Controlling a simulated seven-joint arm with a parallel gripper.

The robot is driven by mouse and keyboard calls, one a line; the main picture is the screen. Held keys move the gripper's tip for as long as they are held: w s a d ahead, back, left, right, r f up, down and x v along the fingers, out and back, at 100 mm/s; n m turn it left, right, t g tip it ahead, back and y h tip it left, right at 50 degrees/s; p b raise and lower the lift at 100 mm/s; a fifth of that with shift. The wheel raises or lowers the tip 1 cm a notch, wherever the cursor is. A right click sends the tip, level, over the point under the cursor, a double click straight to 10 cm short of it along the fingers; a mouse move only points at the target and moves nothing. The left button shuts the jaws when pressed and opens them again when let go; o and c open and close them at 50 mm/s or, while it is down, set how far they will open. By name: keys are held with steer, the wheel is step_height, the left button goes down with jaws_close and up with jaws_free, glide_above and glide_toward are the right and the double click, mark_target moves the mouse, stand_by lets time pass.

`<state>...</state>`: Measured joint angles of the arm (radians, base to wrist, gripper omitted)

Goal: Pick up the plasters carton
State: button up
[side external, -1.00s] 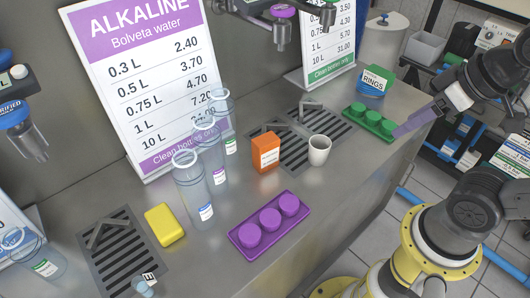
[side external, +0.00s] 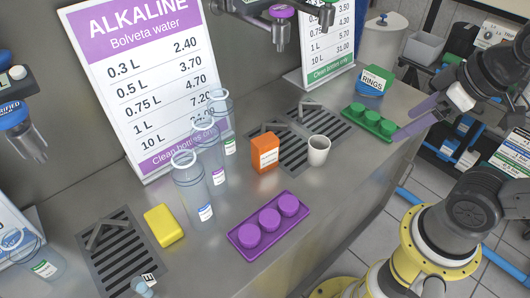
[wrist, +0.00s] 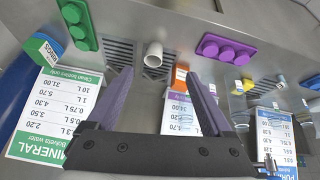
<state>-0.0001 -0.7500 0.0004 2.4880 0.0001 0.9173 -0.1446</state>
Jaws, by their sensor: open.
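An orange carton with a white label (side external: 265,154) stands upright on the steel counter, left of the white cup; its label is too small to read, but it is the likely plasters carton. In the wrist view the orange carton (wrist: 180,78) shows just beyond the right finger, partly hidden by it. My gripper (side external: 409,119) is open and empty, above the counter's right end near the green tray, well apart from the carton. Its two purple-grey fingers (wrist: 160,75) stand wide apart in the wrist view.
A white cup (side external: 319,150) stands close right of the carton. Clear bottles (side external: 192,190) stand to its left. A purple tray (side external: 249,246), yellow block (side external: 165,225), green tray (side external: 371,130) and RINGS box (side external: 376,80) are also on the counter. Bare counter lies in front of the cup.

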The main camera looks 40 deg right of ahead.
steer(key=w+r+n, duration=0.6)
steer(key=w, duration=0.1)
steer(key=n+g, duration=0.6)
steer(key=n, duration=0.3)
glide_above(264, 138)
step_height(264, 138, down, 14)
steer(key=shift+f, duration=0.2)
step_height(264, 138, down, 8)
steer(key=shift+r, duration=0.2)
steer(key=shift+s+a+f, duration=0.1)
steer(key=shift+s+f, duration=0.05)
steer(key=shift+f, duration=1.3)
steer(key=shift+s+f, duration=0.15)
steer(key=shift+f, duration=1.25)
steer(key=shift+c, duration=0.2)
jaws_close()
